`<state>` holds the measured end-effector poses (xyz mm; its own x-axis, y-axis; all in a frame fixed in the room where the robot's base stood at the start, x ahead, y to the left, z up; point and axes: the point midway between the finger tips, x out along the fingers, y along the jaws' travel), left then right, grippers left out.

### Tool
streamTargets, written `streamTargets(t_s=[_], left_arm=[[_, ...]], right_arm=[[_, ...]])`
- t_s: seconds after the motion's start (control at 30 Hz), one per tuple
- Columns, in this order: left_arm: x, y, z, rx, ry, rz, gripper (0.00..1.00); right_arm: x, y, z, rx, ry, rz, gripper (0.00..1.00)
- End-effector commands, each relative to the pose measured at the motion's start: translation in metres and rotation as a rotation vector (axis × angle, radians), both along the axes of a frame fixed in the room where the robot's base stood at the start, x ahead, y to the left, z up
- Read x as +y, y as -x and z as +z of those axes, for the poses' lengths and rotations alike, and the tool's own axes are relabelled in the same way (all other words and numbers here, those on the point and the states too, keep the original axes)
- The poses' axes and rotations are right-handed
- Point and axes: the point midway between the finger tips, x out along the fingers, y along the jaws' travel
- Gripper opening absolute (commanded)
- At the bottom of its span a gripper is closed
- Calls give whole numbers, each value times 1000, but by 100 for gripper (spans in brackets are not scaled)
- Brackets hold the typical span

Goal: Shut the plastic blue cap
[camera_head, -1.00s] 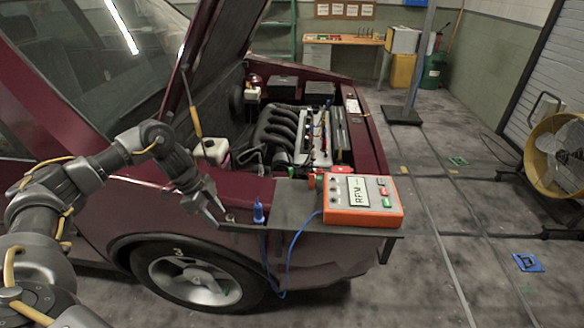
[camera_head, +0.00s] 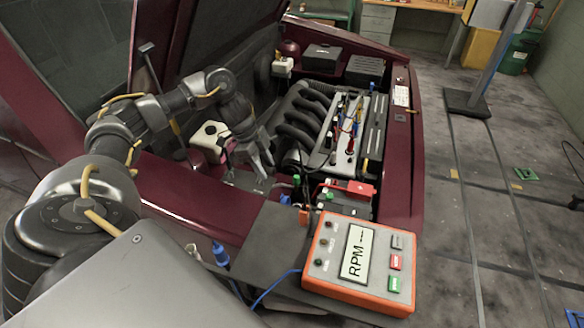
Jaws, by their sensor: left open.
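My left gripper (camera_head: 264,167) reaches in from the left over the front of the open engine bay. It points down with its jaws apart and nothing visible between them. Small blue parts are in view, but I cannot tell which is the plastic blue cap. One blue piece (camera_head: 285,199) sits on the front edge, just below and right of my gripper. A blue plug (camera_head: 220,254) stands at the shelf's left end. Another small blue piece (camera_head: 371,86) is at the back right of the engine. My right gripper is not in view.
An orange RPM meter (camera_head: 320,272) rests on a dark shelf (camera_head: 262,235) at the car's front. A white reservoir (camera_head: 208,134) stands left of my gripper. The engine (camera_head: 300,110) and red clamp (camera_head: 362,188) lie to its right. The raised hood is at upper left.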

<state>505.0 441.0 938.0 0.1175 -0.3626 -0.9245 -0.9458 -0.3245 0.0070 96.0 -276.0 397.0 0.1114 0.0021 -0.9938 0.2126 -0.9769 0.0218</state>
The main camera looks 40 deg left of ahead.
Motion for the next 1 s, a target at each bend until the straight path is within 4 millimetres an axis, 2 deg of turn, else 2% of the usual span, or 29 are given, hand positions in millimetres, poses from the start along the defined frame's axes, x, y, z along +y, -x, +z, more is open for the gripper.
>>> streamTargets(t_s=[0.17, 0.33, 0.43, 0.67, 0.83, 1.0], left_arm=[[0, -2, -3, 3, 0, 2, 42], [-6, -3, -20, 7, 2, 1, 42], [-12, -5, -37, 9, 3, 4, 42], [-27, -9, -76, 7, 2, 5, 42], [-34, -12, -93, 6, 1, 6, 42], [-37, -13, -101, 4, 0, 5, 42]], right_arm=[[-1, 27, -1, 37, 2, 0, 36], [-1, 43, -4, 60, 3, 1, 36], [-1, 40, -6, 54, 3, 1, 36], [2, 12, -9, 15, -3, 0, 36], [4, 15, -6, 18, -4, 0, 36], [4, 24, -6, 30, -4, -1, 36]])
